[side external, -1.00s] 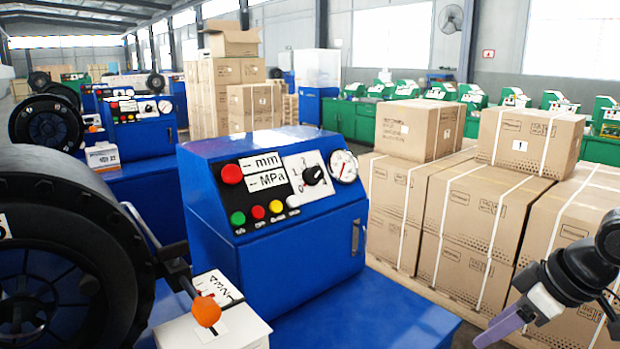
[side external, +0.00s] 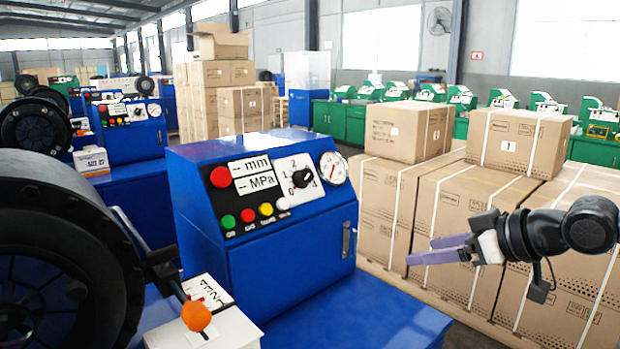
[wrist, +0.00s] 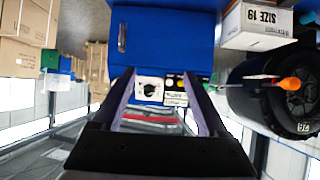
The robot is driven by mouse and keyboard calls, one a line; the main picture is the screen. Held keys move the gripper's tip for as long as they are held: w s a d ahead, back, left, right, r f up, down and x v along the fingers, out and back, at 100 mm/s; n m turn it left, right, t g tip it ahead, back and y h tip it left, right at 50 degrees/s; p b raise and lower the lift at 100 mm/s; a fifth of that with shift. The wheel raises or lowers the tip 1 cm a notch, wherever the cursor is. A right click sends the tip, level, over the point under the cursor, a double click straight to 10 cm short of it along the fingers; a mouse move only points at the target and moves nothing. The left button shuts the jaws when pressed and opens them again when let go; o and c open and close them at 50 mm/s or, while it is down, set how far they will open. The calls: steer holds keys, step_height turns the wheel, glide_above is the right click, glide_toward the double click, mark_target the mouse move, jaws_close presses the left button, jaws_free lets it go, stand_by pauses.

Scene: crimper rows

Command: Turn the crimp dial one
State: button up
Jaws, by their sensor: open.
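The crimp dial (side external: 302,178) is a black knob on a white panel with numbers around it, on the sloped face of the blue machine (side external: 290,243). In the wrist view the dial (wrist: 152,88) appears upside down between my fingers, some way beyond them. My gripper (side external: 432,250) is to the right of the machine, in front of the stacked cartons, with its purple fingers pointing left toward the machine. It is open and empty, apart from the dial and lower than it in the side view.
A red button (side external: 221,177), a row of coloured buttons and a round gauge (side external: 333,168) sit close around the dial. Stacked cartons (side external: 470,215) stand behind my gripper. A lever with an orange knob (side external: 196,316) and a large black wheel (side external: 60,255) are at the left.

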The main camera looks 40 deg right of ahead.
steer(key=w+r+t, duration=0.6)
steer(key=w+r, duration=0.3)
steer(key=w, duration=0.5)
glide_toward(310, 177)
steer(key=w, duration=0.9)
steer(key=shift+w+f, duration=0.1)
steer(key=shift+w, duration=0.3)
steer(key=shift+c, duration=0.3)
jaws_close()
